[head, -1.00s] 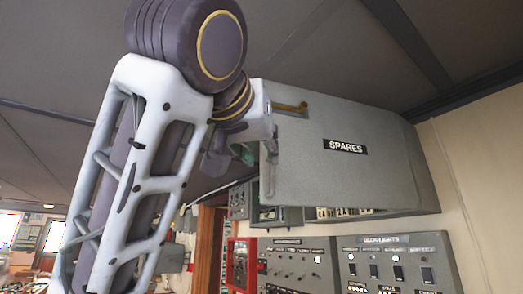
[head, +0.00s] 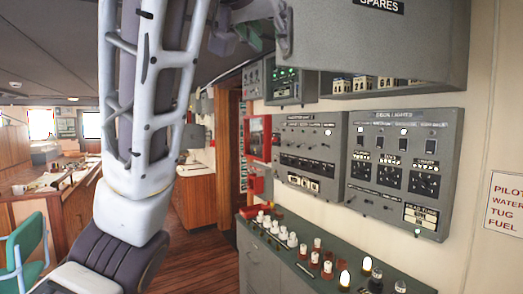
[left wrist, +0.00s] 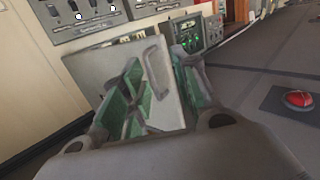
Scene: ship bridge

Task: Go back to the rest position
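My left arm rises from the lower left of the head view. Its left gripper (head: 281,14) is at the top edge, partly cut off, beside the grey SPARES cabinet (head: 400,50). In the left wrist view, the green-padded fingers of the left gripper (left wrist: 156,65) stand apart. The cabinet's grey face (left wrist: 90,62) and its handle (left wrist: 157,77) show beyond and between them. I see no object held; whether the fingers touch the handle cannot be told. My right gripper is not in view.
Grey switch panels (head: 310,150) cover the wall below the cabinet. A green-topped console (head: 300,250) with bottles and lamps stands beneath. A green chair (head: 25,250) is at lower left. Wooden floor (head: 205,240) is clear between. A red button (left wrist: 298,99) shows in the left wrist view.

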